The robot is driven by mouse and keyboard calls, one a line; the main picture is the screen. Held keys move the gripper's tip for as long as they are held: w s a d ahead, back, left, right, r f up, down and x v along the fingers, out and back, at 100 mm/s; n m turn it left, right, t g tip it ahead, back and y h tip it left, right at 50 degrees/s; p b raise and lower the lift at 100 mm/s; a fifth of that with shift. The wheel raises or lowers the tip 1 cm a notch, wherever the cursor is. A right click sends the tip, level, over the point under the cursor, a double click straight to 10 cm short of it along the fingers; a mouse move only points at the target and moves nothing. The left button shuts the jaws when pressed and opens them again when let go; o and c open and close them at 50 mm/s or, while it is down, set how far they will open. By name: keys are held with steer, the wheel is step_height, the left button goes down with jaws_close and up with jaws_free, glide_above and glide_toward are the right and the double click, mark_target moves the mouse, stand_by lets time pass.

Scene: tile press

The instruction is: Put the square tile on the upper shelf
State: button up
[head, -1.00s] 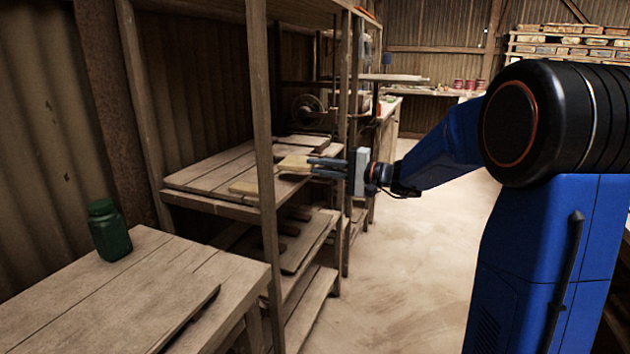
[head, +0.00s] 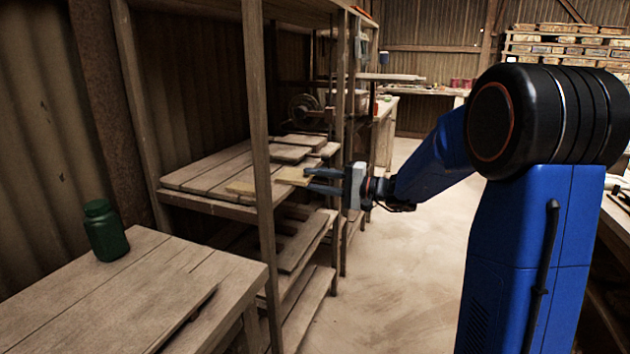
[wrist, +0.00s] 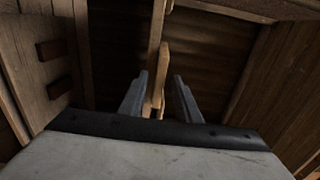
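The tile (head: 293,176) is a thin, pale wooden-looking slab. It lies flat at the right end of a plank shelf (head: 205,177) of the open shelving unit, just right of the front post. I cannot tell whether it fully touches the boards. My gripper (head: 312,180) is at the tile's right edge, one finger above and one below. In the wrist view a thin pale strip, apparently the tile edge-on (wrist: 164,70), shows between my gripper's fingers (wrist: 160,88). There are gaps on both sides, so the gripper is open.
Grey-brown slabs (head: 290,153) lie behind the tile. A pale flat piece (head: 240,187) lies left of the front post (head: 257,110), which stands close to the tile. More shelves (head: 300,300) are below. A green jar (head: 106,230) stands on the near table (head: 130,300). The floor (head: 370,290) is clear.

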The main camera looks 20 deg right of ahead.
steer(key=shift+r, duration=0.1)
steer(key=shift+s+d, duration=0.15)
steer(key=shift+d, duration=0.1)
steer(key=v, duration=1.1)
steer(key=shift+s, duration=0.15)
steer(key=s+a+f+n+g+h, duration=0.2)
steer(key=s+a+f+g, duration=0.15)
steer(key=s+a, duration=0.45)
steer(key=s+a+f+n+g+h, duration=0.2)
steer(key=s+a+f+g+h, duration=0.15)
steer(key=s, duration=0.85)
steer(key=s+d+f+n+h, duration=0.1)
steer(key=s+d+f+h, duration=0.2)
steer(key=s, duration=0.5)
steer(key=s+d+f+n+h, duration=0.2)
steer(key=s+d+h, duration=0.3)
steer(key=s, duration=0.3)
steer(key=shift+f+t+h, duration=0.35)
steer(key=shift+f+t, duration=0.05)
steer(key=shift+f, duration=0.05)
steer(key=shift+s+d, duration=0.1)
steer(key=shift+d, duration=0.3)
steer(key=shift+c, duration=0.9)
steer(key=shift+d, duration=0.15)
jaws_close()
